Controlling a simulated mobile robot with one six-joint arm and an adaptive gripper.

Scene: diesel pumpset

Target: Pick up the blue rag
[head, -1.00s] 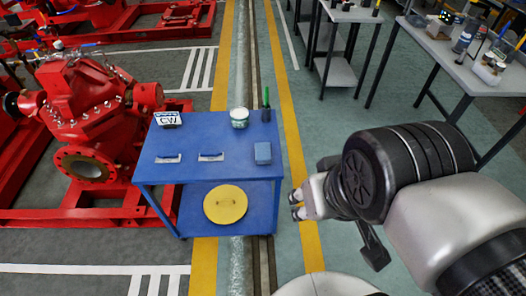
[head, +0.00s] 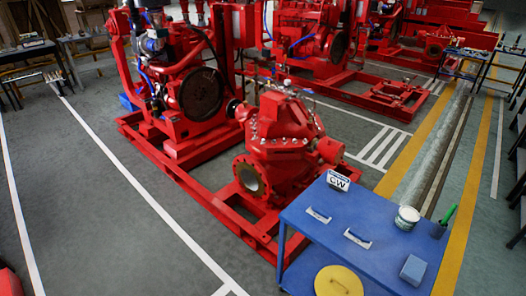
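A small light-blue, block-shaped item (head: 413,270), which looks like the folded blue rag, lies on the top of the blue cart (head: 345,211). It is near the front right part of the cart top, at the lower right of the head view. My gripper and arm are not in view now, so I cannot see the gripper's state or its place relative to the rag.
The cart also bears a CW sign (head: 339,181), a white tub (head: 407,218), a green-handled tool in a dark holder (head: 444,221) and two small white-and-blue items. A red pump (head: 283,150) on a red frame stands left of the cart.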

